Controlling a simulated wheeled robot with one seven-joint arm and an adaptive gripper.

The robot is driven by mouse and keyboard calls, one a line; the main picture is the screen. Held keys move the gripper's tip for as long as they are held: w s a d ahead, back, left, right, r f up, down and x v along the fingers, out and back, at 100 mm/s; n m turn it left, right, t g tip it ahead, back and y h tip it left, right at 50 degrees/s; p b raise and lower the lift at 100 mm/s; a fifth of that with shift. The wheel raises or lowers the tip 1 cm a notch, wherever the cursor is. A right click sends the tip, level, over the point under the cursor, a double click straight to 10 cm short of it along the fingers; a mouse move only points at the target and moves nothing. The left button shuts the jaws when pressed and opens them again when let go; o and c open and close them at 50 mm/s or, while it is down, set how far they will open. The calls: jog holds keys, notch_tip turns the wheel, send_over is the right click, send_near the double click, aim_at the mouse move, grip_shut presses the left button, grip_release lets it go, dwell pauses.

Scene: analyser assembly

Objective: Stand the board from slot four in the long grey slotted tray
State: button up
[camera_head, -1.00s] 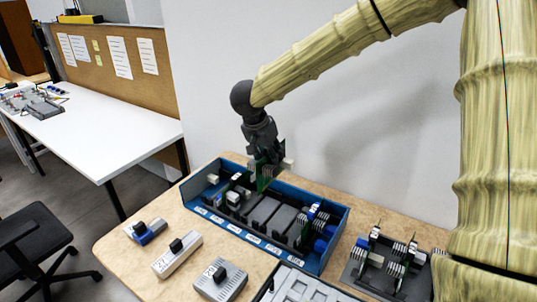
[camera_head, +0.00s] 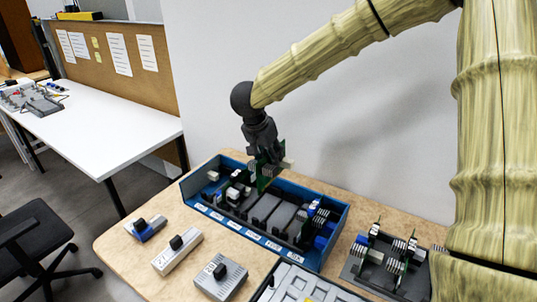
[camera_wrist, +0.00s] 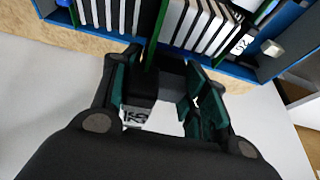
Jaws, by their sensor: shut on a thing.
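My gripper (camera_head: 266,160) is above the blue case (camera_head: 335,240), shut on a green board (camera_head: 264,183). The board hangs upright over the case's back part; whether its lower edge clears the slots I cannot tell.
The case holds several grey modules and boards, with a numbered label strip along its front. Three loose modules (camera_head: 145,229) (camera_head: 177,251) (camera_head: 220,279) lie in front of it. A pale grey tray (camera_head: 300,285) is at the bottom edge. A wall stands behind the table.

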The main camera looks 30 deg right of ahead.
notch_tip(320, 180, down, 9)
jog(key=shift+b, duration=0.35)
dwell(7.2)
